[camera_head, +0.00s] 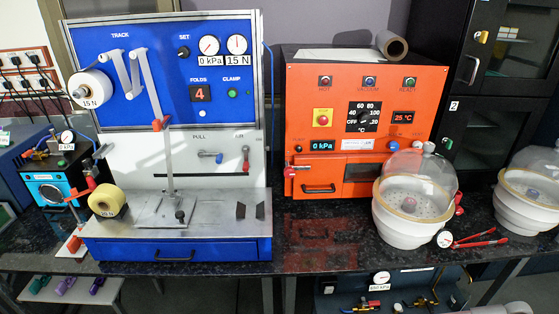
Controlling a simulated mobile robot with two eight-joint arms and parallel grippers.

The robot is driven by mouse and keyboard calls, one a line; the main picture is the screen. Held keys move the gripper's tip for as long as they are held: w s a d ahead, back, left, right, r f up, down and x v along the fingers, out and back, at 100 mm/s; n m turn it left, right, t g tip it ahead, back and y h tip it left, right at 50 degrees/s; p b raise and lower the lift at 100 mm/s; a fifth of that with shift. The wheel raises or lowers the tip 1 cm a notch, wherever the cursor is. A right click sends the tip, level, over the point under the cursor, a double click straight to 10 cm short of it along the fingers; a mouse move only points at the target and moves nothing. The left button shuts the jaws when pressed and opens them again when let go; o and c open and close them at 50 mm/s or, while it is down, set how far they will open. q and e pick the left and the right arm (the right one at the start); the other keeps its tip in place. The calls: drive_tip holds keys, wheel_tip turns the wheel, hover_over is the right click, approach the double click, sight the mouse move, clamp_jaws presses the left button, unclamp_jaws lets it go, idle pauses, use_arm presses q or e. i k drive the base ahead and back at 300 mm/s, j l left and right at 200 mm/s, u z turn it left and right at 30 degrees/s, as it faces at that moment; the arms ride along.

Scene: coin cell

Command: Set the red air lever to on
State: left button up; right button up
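A small red lever (246,159) hangs on the pale front panel of the blue winding machine (180,80), at the right of that panel. It points roughly downward, under a small label too blurred to read surely. Other red handles also show: one on the left side of the orange oven (290,172) and one on a brass valve (374,303) below the bench. I cannot tell for certain from the lettering which is the air lever. Neither of my grippers is in view.
A grey-blue lever (210,155) sits left of the red lever. A yellow roll (107,200) stands at the machine's left front. Glass-domed white vessels (401,226) and red-handled pliers (474,240) are on the right. The dark bench (320,230) before the oven is clear.

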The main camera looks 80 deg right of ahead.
sight(246, 149)
drive_tip(key=z, duration=2.5)
